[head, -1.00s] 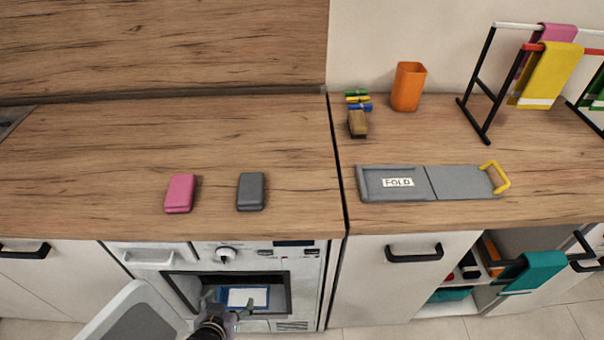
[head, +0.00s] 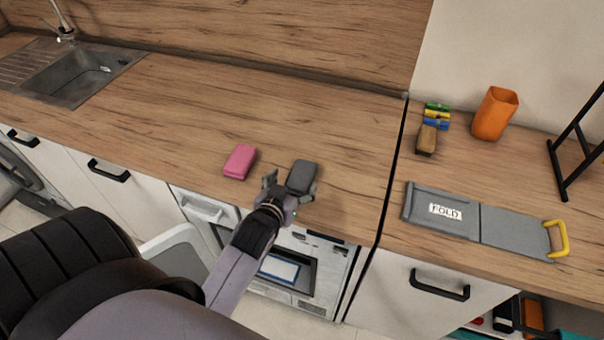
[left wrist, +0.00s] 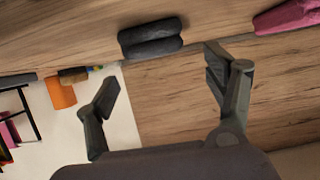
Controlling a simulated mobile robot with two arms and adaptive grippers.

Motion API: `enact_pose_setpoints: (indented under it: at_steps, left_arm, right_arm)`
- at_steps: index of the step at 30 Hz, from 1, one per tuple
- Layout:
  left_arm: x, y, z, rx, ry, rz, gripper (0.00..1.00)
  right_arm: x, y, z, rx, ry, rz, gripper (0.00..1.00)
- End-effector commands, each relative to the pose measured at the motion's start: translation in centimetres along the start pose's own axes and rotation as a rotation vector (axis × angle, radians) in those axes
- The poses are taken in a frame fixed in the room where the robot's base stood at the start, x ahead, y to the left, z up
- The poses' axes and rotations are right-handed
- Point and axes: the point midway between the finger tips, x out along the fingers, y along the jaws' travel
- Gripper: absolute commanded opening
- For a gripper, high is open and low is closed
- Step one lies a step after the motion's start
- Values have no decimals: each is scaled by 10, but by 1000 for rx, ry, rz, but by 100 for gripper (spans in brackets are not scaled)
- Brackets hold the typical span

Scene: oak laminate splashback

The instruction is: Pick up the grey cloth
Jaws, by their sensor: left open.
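The grey cloth (head: 301,177) is a folded dark grey bundle lying on the wooden counter near its front edge. It also shows in the left wrist view (left wrist: 151,40), ahead of the fingers and roughly between them. My left gripper (head: 289,190) is open and empty, just in front of the cloth at the counter edge. In the left wrist view its fingers (left wrist: 160,88) are spread wide and do not appear to touch the cloth. My right gripper is in neither view.
A pink cloth (head: 240,161) lies left of the grey one. A grey folding board (head: 510,232), orange cup (head: 494,113), brush (head: 427,139) and black rack (head: 572,150) stand right of the counter seam. The counter behind the cloths is clear.

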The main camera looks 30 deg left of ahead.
Motion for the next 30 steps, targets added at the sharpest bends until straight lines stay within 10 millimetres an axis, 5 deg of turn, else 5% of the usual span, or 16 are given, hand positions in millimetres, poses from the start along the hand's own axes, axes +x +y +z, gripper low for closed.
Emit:
enact_pose_setpoints:
  at_steps: [18,30]
  left_arm:
    - [68,2,-7,2,-1,0,77]
    - [76,2,-6,1,0,0,73]
  right_arm:
    - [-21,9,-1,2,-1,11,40]
    - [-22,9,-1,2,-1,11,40]
